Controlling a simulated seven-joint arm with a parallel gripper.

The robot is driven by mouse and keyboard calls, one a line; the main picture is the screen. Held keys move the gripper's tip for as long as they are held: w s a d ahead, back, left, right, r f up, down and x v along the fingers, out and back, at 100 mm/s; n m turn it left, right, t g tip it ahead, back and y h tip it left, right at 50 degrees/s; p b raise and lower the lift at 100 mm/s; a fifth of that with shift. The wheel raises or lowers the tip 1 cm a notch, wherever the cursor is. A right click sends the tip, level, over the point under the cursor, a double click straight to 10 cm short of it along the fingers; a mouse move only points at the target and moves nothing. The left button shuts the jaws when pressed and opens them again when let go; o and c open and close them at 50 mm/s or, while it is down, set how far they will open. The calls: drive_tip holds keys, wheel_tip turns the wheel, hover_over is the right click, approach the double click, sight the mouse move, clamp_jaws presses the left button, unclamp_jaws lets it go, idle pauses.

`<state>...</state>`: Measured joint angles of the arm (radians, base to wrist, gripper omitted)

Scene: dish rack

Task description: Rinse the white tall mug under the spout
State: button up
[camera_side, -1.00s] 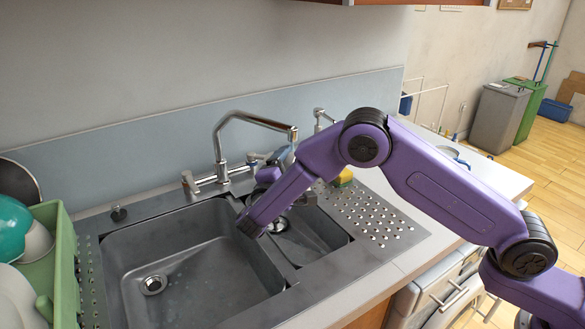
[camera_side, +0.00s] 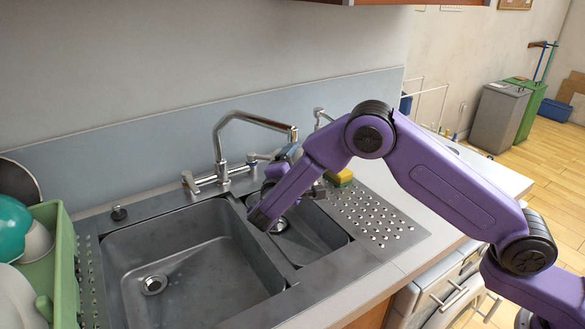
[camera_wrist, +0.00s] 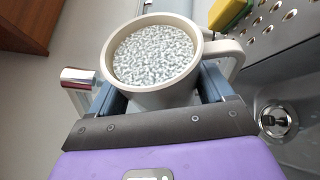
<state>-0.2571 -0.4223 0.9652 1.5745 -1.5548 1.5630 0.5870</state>
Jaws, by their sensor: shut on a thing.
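The white tall mug (camera_wrist: 172,98) shows in the wrist view, its round mouth facing the camera and its handle on the right. A speckled grey-white texture fills its mouth; I cannot tell what it is. My gripper (camera_wrist: 160,86) is shut on the mug, with one bluish finger on each side of its body. The chrome spout end (camera_wrist: 78,76) shows just left of the mug, apart from its rim in the picture. In the side view the spout (camera_side: 292,132) ends close above my gripper (camera_side: 288,155); my arm hides most of the mug there.
The large sink basin (camera_side: 195,265) is empty, with a smaller basin (camera_side: 315,238) to its right. A yellow-green sponge (camera_side: 341,177) lies by the perforated drainboard (camera_side: 375,215). A green dish rack (camera_side: 62,260) with dishes stands at the left.

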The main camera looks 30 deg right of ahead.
drive_tip(key=shift+d, duration=0.2)
drive_tip(key=shift+a, duration=0.15)
drive_tip(key=shift+s+a, duration=0.2)
drive_tip(key=shift+a, duration=0.5)
drive_tip(key=shift+s+a, duration=0.15)
drive_tip(key=shift+a, duration=0.5)
drive_tip(key=shift+d, duration=0.15)
drive_tip(key=shift+w+d, duration=0.2)
drive_tip(key=shift+d, duration=0.5)
drive_tip(key=shift+w+d, duration=0.2)
drive_tip(key=shift+d, duration=0.45)
drive_tip(key=shift+a, duration=0.15)
drive_tip(key=shift+s+a, duration=0.2)
drive_tip(key=shift+a, duration=0.5)
drive_tip(key=shift+s+a, duration=0.2)
drive_tip(key=shift+a, duration=0.45)
